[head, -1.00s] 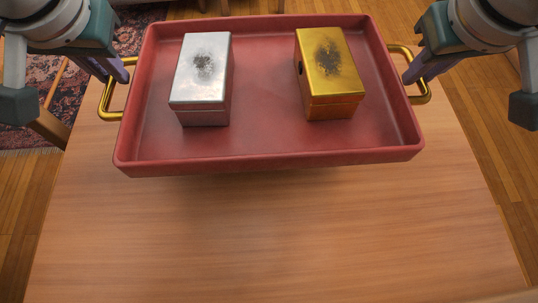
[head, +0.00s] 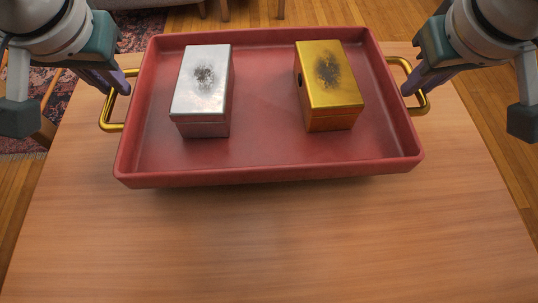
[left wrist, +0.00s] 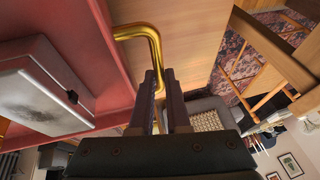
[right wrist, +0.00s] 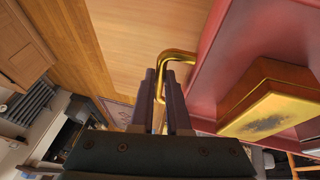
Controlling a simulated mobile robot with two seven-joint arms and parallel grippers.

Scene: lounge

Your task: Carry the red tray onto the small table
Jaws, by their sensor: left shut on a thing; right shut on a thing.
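The red tray (head: 265,135) is level over the small wooden table (head: 270,245). A dark shadow lies under its front edge; I cannot tell whether it touches the tabletop. A silver box (head: 203,85) stands on its left half and a gold box (head: 328,80) on its right half. My left gripper (head: 122,88) is shut on the left gold handle (head: 106,118), which also shows in the left wrist view (left wrist: 140,30). My right gripper (head: 408,88) is shut on the right gold handle (head: 424,102), seen also in the right wrist view (right wrist: 181,55).
The front part of the tabletop is bare. A patterned rug (head: 140,30) lies on the wooden floor (head: 480,95) beyond the table at the left. Furniture legs stand on the floor at the top of the head view.

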